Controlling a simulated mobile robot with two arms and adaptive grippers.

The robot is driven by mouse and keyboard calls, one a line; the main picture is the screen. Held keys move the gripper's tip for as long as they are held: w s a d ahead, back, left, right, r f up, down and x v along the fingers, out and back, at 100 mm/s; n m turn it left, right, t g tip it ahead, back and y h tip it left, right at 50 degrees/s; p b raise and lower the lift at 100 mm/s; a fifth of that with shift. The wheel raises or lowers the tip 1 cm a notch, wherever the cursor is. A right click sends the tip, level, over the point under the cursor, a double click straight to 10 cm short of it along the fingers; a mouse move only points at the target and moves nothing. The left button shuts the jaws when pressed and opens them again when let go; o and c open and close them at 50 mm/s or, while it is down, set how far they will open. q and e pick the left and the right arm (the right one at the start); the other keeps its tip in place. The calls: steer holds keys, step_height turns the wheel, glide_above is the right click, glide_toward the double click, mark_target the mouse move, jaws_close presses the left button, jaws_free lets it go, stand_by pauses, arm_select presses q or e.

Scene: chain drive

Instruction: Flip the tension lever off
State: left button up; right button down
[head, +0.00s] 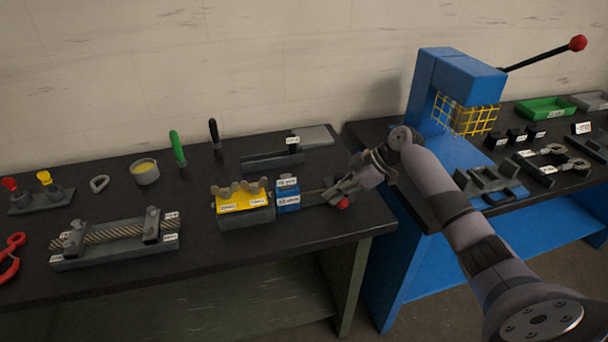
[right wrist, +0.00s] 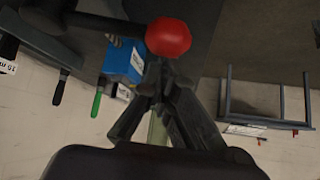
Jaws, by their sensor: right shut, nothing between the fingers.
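The tension lever has a red ball knob (head: 343,203) on a thin rod that comes out of the right side of a small blue box (head: 288,196). The rod points right, roughly level, towards the table's right edge. My right gripper (head: 332,196) is shut and empty right at the knob, covering part of the rod. In the right wrist view the red knob (right wrist: 168,37) sits just beyond the closed fingertips (right wrist: 158,70), with the blue box (right wrist: 122,62) to its left. Whether the fingers touch the knob, I cannot tell. My left gripper is out of view.
A yellow-topped block (head: 240,200) stands left of the blue box. Further left is a fixture with a rope (head: 115,233). Green (head: 177,148) and black (head: 215,137) handled tools stand behind. A blue press (head: 455,80) stands on the right bench, across a narrow gap.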

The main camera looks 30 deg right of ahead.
steer(key=w+a+r+p, duration=0.1)
steer(key=a+p, duration=0.2)
steer(key=a, duration=0.1)
steer(key=b+v, duration=0.1)
steer(key=v, duration=0.1)
steer(key=w+b+v, duration=0.1)
steer(key=v, duration=0.2)
steer(key=d+b+v, duration=0.1)
steer(key=b+v, duration=0.1)
steer(key=v, duration=0.1)
steer(key=shift+w+d, duration=0.1)
steer(key=shift+d, duration=0.1)
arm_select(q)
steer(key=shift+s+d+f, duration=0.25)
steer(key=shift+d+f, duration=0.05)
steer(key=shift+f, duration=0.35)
arm_select(e)
steer(key=shift+d+r, duration=0.35)
steer(key=shift+r, duration=0.25)
